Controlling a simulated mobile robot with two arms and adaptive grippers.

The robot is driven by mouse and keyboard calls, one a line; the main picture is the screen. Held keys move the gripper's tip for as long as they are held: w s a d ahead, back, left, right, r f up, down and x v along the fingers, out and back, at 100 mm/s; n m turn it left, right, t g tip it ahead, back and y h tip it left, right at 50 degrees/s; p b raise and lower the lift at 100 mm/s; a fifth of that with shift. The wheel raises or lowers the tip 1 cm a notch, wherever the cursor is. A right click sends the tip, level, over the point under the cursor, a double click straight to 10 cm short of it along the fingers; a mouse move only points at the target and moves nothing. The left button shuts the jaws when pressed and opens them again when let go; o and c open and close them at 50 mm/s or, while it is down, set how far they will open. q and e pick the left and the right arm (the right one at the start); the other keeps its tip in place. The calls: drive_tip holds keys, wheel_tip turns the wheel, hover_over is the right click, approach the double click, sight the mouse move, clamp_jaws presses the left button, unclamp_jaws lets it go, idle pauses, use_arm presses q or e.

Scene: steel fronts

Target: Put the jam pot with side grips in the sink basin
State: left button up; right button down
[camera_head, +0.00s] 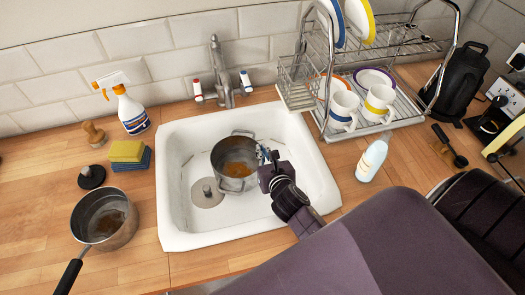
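The steel jam pot with side grips (231,178) is within the white sink basin (176,225), with brown-orange residue inside. One side grip points to the back and the other to the front. I cannot tell whether its base rests fully on the basin floor. My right gripper (263,154) is at the pot's right rim, touching or very close to it. Its fingers are small and partly hidden, so I cannot tell whether they are shut on the rim. My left gripper is not in view.
A long-handled saucepan (118,234) stands left of the sink. Behind it are sponges (129,152), a brush (94,134) and a spray bottle (131,112). The faucet (220,75) rises behind the basin. A dish rack (318,112) and white bottle (371,160) stand at the right.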

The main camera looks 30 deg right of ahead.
drive_tip(key=shift+r, duration=0.1)
drive_tip(key=shift+f+b, duration=0.3)
drive_tip(key=shift+f, duration=0.3)
drive_tip(key=c, duration=2.2)
unclamp_jaws()
drive_tip(key=shift+o, duration=0.2)
drive_tip(key=shift+r+p, duration=0.35)
drive_tip(key=shift+r, duration=0.2)
drive_tip(key=b+v, duration=0.1)
drive_tip(key=v, duration=1.1)
